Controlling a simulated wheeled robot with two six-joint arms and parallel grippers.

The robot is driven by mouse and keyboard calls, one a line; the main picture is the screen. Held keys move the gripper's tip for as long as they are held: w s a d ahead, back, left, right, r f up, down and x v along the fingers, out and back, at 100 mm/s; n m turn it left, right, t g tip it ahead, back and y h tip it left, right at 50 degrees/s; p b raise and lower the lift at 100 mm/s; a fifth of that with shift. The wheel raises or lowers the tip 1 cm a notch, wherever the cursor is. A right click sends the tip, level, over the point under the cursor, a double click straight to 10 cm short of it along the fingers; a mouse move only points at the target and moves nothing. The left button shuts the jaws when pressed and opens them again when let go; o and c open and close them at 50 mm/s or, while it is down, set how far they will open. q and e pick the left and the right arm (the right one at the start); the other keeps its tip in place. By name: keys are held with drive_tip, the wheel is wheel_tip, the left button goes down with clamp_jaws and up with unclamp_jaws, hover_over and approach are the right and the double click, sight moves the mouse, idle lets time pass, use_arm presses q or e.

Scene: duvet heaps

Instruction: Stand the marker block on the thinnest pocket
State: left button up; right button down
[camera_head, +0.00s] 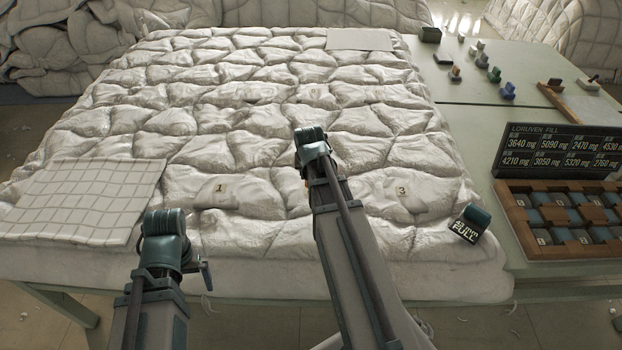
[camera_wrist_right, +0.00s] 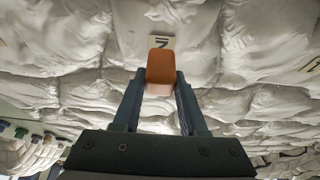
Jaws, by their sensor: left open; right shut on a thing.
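The pale quilted duvet (camera_head: 265,110) is stitched into many puffed pockets. Tags "1" (camera_head: 219,188) and "3" (camera_head: 402,190) lie on front pockets. My right gripper (camera_wrist_right: 160,84) is shut on an orange block, the marker block (camera_wrist_right: 160,66), in the right wrist view. A partly covered numbered tag (camera_wrist_right: 158,41) lies on the duvet beyond it, apparently "2". In the head view my right arm hides the front pocket between tags 1 and 3. My left gripper (camera_head: 203,270) is open over the duvet's front edge; its fingers barely show.
A gauge block (camera_head: 468,226) marked "FULL" sits at the duvet's right front corner. A dark board (camera_head: 560,152) lists fill weights in mg. A wooden compartment tray (camera_head: 508,208) stands before it. A gridded sheet (camera_head: 88,202) lies front left. Several small tools stand at back right.

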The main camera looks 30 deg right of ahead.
drive_tip(key=shift+w+d+f+b, duration=0.35)
drive_tip(key=shift+w+d, duration=0.1)
drive_tip(key=shift+w, duration=0.3)
drive_tip(key=f+b, duration=0.3)
drive_tip(key=shift+s, duration=0.2)
drive_tip(key=shift+a, duration=0.1)
drive_tip(key=shift+f, duration=0.25)
drive_tip(key=shift+c, duration=2.2)
unclamp_jaws()
drive_tip(key=shift+r, duration=0.1)
drive_tip(key=shift+r, duration=0.15)
drive_tip(key=p+v, duration=1.1)
drive_tip(key=v, duration=0.1)
